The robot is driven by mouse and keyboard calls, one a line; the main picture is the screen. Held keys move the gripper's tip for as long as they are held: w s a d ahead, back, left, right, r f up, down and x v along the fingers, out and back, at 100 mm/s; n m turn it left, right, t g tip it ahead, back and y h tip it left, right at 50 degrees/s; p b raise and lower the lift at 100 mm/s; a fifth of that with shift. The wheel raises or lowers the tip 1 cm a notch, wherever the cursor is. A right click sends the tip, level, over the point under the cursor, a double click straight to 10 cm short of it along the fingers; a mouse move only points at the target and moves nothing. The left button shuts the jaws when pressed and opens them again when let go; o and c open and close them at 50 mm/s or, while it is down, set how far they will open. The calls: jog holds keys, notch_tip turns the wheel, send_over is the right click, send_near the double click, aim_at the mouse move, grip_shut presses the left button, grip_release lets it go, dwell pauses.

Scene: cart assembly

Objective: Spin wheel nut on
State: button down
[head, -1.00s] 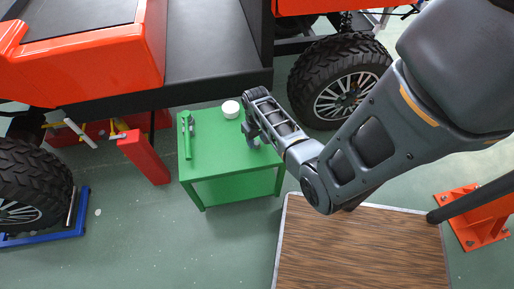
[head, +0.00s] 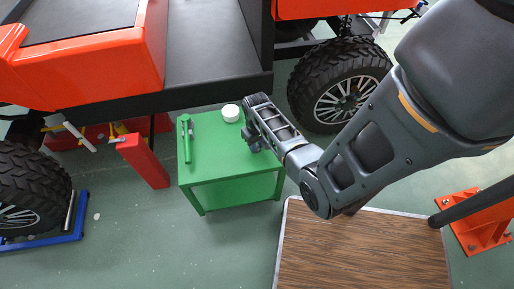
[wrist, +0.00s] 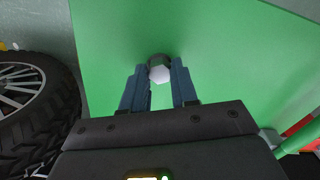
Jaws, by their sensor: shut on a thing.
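My gripper (wrist: 159,76) is shut on the wheel nut (wrist: 159,73), a small piece with a pale hexagonal face and a dark rim, held between the two blue-grey fingertips. In the head view my gripper (head: 252,140) is over the right part of the green table (head: 222,160), and the nut cannot be made out there. In the wrist view the nut is over the green tabletop (wrist: 220,50); I cannot tell whether it touches it. A wheel (head: 345,95) with a black tyre and silver spokes stands under the vehicle, right of the table; a tyre also shows in the wrist view (wrist: 50,105).
A white round container (head: 231,113) and a green tool (head: 186,138) are on the table. The black and orange vehicle body (head: 215,50) overhangs behind it. A red post (head: 145,160) stands to the left, another wheel (head: 30,185) at far left. A wood-topped table (head: 360,250) is in front.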

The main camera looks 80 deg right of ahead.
aim_at(257, 146)
jog(key=shift+r+p, duration=2.1)
jog(key=shift+p, duration=0.1)
jog(key=shift+w, duration=0.1)
